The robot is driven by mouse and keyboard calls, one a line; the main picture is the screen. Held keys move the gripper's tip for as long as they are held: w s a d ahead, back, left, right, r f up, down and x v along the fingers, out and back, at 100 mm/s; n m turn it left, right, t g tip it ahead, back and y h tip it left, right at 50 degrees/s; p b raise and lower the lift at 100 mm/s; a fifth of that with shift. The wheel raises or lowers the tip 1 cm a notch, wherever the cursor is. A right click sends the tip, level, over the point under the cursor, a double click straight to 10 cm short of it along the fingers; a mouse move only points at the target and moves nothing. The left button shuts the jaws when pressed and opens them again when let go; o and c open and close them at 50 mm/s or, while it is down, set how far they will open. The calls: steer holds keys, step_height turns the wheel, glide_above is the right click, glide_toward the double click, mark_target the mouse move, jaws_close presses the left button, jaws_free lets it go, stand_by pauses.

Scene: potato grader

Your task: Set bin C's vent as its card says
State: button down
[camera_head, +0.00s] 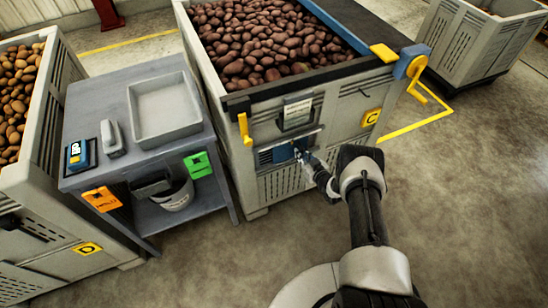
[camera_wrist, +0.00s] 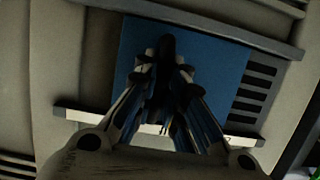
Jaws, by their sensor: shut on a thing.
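Bin C (camera_head: 277,190) is a grey slatted crate full of dark red potatoes, with a yellow C tag (camera_head: 371,117). Its vent is low on the front: a blue sliding plate (camera_head: 283,152) between two rails, also in the wrist view (camera_wrist: 215,55). Dark slots (camera_wrist: 257,92) show to the right of the plate there; how much the plate covers cannot be told. My gripper (camera_head: 302,155) reaches the plate from the right. In the wrist view my gripper (camera_wrist: 165,75) is shut on the plate's dark knob (camera_wrist: 166,47). A card (camera_head: 297,109) hangs above the vent, too small to read.
A grey table (camera_head: 105,98) left of bin C carries a tray (camera_head: 164,108), a blue device (camera_head: 80,154) and orange and green tags. Bin D (camera_head: 45,165) stands farther left. A yellow crank (camera_head: 418,72) sticks out at bin C's right corner.

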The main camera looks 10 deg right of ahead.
steer(key=shift+w+d, duration=0.15)
steer(key=shift+d, duration=0.3)
steer(key=shift+w+d, duration=0.3)
steer(key=shift+d, duration=0.6)
steer(key=shift+w+d, duration=0.35)
steer(key=shift+d, duration=0.6)
steer(key=shift+w+d, duration=0.3)
steer(key=shift+d, duration=0.6)
steer(key=c, duration=1)
jaws_free()
steer(key=shift+s, duration=0.1)
